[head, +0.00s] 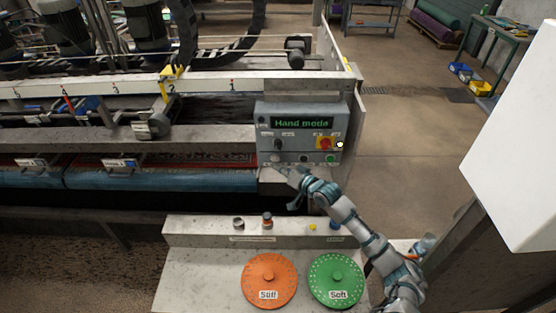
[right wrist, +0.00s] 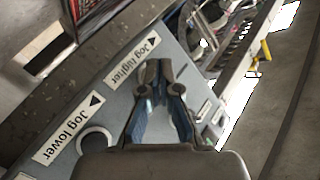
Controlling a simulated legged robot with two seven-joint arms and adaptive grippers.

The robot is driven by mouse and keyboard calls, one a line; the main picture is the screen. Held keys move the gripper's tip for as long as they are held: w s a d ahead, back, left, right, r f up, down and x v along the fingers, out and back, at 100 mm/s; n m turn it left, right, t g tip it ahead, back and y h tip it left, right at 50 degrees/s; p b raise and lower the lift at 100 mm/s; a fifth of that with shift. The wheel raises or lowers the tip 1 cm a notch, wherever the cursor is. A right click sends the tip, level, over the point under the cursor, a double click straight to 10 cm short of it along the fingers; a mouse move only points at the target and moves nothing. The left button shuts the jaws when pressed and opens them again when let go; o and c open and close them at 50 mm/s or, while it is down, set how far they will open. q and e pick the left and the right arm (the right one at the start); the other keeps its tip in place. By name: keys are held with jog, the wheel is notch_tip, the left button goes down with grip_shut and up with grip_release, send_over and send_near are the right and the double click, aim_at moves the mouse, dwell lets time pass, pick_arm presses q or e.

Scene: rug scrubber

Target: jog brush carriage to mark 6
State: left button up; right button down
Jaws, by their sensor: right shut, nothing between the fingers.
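The grey control panel (head: 302,133) shows "Hand mode" in green on its display (head: 302,123). My right gripper (head: 295,174) is at the panel's lower left edge, by the row of buttons. In the right wrist view the closed, empty fingers (right wrist: 158,68) point at the panel beside the "Jog higher" label (right wrist: 133,60); they hide what lies under them, and contact cannot be told. The "Jog lower" label (right wrist: 68,130) has a ringed button (right wrist: 97,138) beside it. A yellow pointer (head: 168,77) stands at mark 2 on the white numbered rail (head: 205,85). My left gripper is not seen.
A metal bench (head: 205,263) in front carries an orange "Stiff" disc (head: 269,280) and a green "Soft" disc (head: 336,279). The floor to the right is partly open.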

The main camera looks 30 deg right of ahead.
jog(key=shift+w+r, duration=0.15)
jog(key=shift+w, duration=0.2)
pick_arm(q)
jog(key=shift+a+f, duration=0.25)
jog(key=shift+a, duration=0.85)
